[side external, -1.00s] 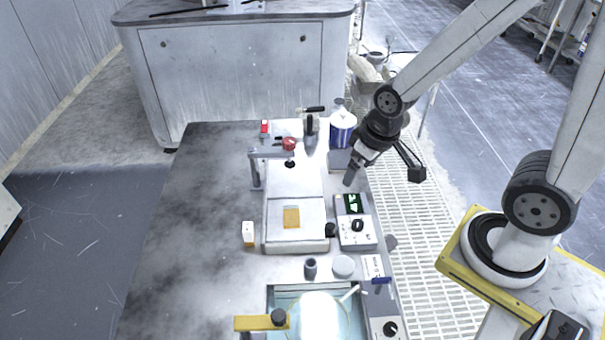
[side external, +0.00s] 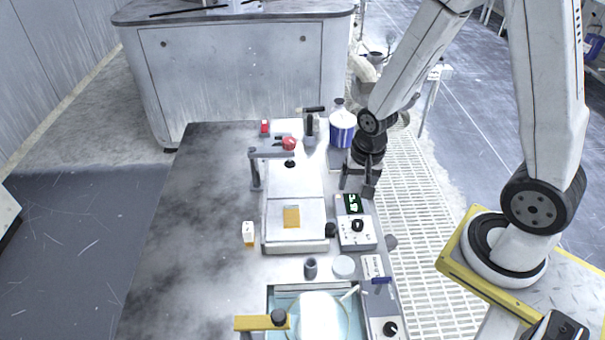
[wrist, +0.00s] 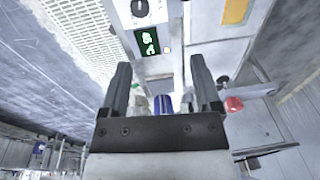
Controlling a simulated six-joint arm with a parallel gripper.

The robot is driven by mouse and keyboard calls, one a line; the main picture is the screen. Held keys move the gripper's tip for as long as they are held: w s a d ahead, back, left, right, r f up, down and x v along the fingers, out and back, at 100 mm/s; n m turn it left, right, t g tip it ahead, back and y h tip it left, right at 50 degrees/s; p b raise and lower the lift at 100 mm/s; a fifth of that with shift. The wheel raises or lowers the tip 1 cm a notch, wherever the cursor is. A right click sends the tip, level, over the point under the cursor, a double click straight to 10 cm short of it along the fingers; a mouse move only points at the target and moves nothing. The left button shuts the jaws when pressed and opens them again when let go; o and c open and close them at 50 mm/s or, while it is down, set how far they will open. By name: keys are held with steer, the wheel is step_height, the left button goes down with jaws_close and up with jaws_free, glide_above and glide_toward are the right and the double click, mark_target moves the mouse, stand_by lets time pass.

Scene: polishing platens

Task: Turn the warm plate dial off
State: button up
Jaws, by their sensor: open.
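A grey control box (side external: 347,240) with a green lit display (side external: 353,203) and a black dial (side external: 357,225) stands at the right side of the pale plate (side external: 296,243), which bears an orange square (side external: 291,217). In the wrist view the dial (wrist: 139,8) is at the top edge, with the display (wrist: 147,42) below it. My gripper (side external: 357,188) points down just behind the display end of the box, apart from the dial. Its two fingers (wrist: 160,62) are spread with nothing between them. A second black dial (side external: 390,328) is on another box at the front right.
A blue and white jar (side external: 342,130) stands behind my gripper. A red knob (side external: 289,143) and a metal arm (side external: 270,153) are at the plate's far end. A blue bath (side external: 285,293) with a glass bowl is in front. The table's left half is clear.

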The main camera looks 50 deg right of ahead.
mark_target(358, 223)
steer(key=f+m, duration=0.2)
steer(key=m, duration=0.1)
steer(key=d+f+m, duration=0.1)
steer(key=f+m, duration=0.1)
steer(key=f, duration=0.1)
steer(key=d+f+m+g, duration=0.1)
steer(key=f+m, duration=0.2)
steer(key=shift+s+d+f+m, duration=0.1)
steer(key=shift+s+d+m, duration=0.15)
steer(key=shift+s+m, duration=0.1)
steer(key=shift+f, duration=0.2)
steer(key=shift+f, duration=3.65)
steer(key=shift+c, duration=0.2)
jaws_close()
